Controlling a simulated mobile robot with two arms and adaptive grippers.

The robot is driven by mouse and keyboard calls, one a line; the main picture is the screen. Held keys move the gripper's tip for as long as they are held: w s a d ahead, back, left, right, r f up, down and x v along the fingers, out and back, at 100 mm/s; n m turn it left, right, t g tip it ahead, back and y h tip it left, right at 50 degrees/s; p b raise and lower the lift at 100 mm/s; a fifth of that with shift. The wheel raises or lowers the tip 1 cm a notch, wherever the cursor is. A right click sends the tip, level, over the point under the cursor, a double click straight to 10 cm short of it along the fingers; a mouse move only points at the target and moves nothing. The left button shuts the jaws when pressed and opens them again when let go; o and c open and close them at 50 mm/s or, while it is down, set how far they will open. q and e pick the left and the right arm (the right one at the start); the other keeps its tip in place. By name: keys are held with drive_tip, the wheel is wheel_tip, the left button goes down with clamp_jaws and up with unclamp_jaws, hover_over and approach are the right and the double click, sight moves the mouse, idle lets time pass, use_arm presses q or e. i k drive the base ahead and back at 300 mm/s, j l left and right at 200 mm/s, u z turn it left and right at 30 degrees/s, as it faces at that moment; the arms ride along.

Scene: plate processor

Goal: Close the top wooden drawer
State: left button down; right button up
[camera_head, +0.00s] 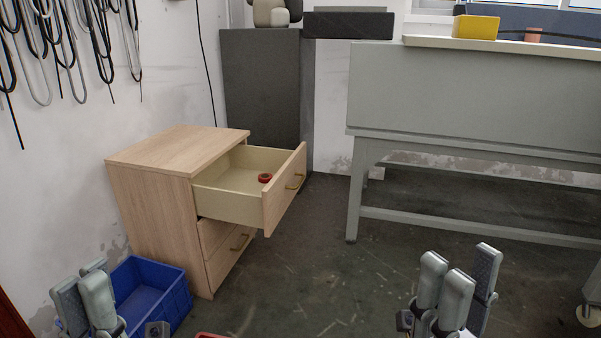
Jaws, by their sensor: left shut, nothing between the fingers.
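The wooden drawer unit (150,205) stands at the left against the wall. Its top drawer (284,188) is pulled well out to the right, with a brass-coloured handle on its front. A small red ring-shaped item (265,178) lies inside it. The lower drawers (228,247) look shut. My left gripper (86,288) is shut and empty at the bottom left, in front of the unit and apart from it. My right gripper (456,285) is at the bottom right, well away from the drawer, with its fingers upright; its opening is unclear.
A blue crate (180,300) stands on the floor in front of the unit, close to my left gripper. A dark grey cabinet (262,95) stands behind the drawer. A grey workbench (470,100) fills the back right. The floor right of the drawer is clear.

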sight(229, 189)
drive_tip(key=i+l, duration=0.15)
drive_tip(key=l, duration=0.15)
drive_tip(key=i+l, duration=0.15)
drive_tip(key=l, duration=0.15)
drive_tip(key=i+l, duration=0.15)
drive_tip(key=l, duration=0.2)
drive_tip(key=i+l, duration=0.45)
drive_tip(key=i+u, duration=0.05)
drive_tip(key=i, duration=0.05)
